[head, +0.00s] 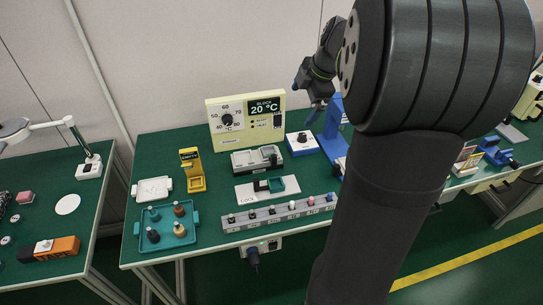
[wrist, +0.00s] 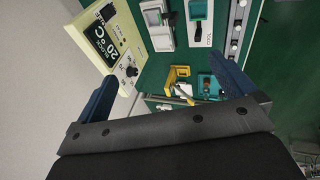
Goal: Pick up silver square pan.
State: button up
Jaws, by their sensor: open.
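A silver square pan (head: 250,158) with a dark handle appears to sit on a grey block in front of the cream control panel. In the wrist view the silver pan (wrist: 153,17) shows at the top, beyond the fingers. A similar green square pan (head: 275,185) with a dark handle sits on the white plate marked COOL. It also shows in the wrist view (wrist: 197,10). My gripper (head: 308,98) is raised above the back of the bench, up and to the right of the silver pan. In the wrist view its blue fingers (wrist: 163,68) are apart with nothing between them.
The cream panel (head: 246,120) reading 20 °C stands behind the pan. A yellow stand (head: 192,170), a white tray (head: 152,189) and a teal tray of pegs (head: 166,228) are to the left. A grey strip with several knobs (head: 280,212) runs along the front edge.

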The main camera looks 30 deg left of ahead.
jog(key=shift+v, duration=1.1)
jog(key=c, duration=1.2)
jog(key=shift+c, duration=0.2)
jog(key=h, duration=0.5)
send_near(274, 156)
notch_tip(274, 156, down, 6)
jog(key=shift+s+d+r, duration=0.1)
jog(key=shift+d+r, duration=0.05)
jog(key=shift+r, duration=0.1)
jog(key=shift+w+d+f, duration=0.1)
jog(key=shift+w+f, duration=0.1)
jog(key=shift+f, duration=0.65)
jog(key=shift+w+a+f, duration=0.1)
jog(key=shift+w+f, duration=0.15)
jog(key=shift+f, duration=0.6)
jog(key=shift+w+d+f, duration=0.1)
jog(key=shift+w+f, duration=0.1)
jog(key=shift+f, duration=0.65)
